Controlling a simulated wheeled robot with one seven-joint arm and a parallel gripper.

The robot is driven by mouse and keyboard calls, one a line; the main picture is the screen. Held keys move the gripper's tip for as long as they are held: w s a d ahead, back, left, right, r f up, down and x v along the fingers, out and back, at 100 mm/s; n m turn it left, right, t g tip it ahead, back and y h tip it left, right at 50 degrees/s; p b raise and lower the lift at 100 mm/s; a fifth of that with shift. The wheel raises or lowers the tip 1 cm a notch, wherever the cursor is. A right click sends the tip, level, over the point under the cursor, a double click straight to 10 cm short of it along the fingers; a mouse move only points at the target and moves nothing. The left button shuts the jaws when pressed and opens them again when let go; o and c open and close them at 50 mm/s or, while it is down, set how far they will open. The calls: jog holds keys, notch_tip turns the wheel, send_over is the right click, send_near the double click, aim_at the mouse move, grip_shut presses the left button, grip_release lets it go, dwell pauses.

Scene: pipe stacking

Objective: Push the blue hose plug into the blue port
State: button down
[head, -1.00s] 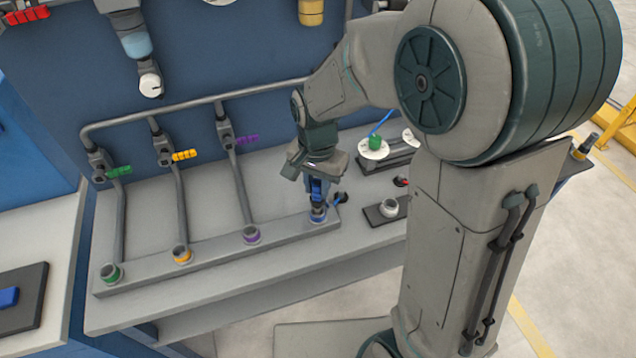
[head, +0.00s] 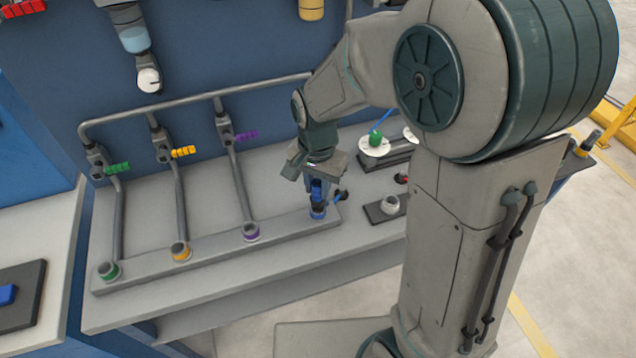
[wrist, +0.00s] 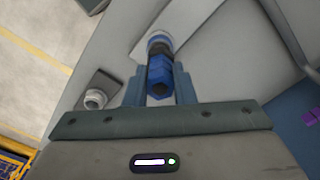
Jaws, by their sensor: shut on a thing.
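My gripper (head: 318,188) points down over the right end of the grey pipe rail. In the wrist view, its two blue-grey fingers (wrist: 160,92) are shut on the blue hose plug (wrist: 160,74), one on each side. The plug's far end meets the blue port, whose pale rim (wrist: 158,38) shows just beyond it. In the head view, the blue port (head: 317,213) sits directly below the fingers. The plug and port look lined up and touching or nearly so; how deep the plug sits cannot be told.
Purple (head: 251,232), yellow (head: 181,251) and green (head: 109,271) ports stand along the rail to the left. A dark block with a pale fitting (head: 389,206) lies just right of my gripper. A white disc with a green piece (head: 374,144) is behind.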

jog(key=shift+f+b, duration=0.8)
jog(key=shift+f, duration=0.25)
jog(key=shift+r, duration=0.1)
dwell(0.3)
jog(key=c, duration=1.1)
grip_release()
notch_tip(320, 180, up, 14)
jog(key=shift+f+p, duration=0.1)
jog(key=shift+p, duration=0.2)
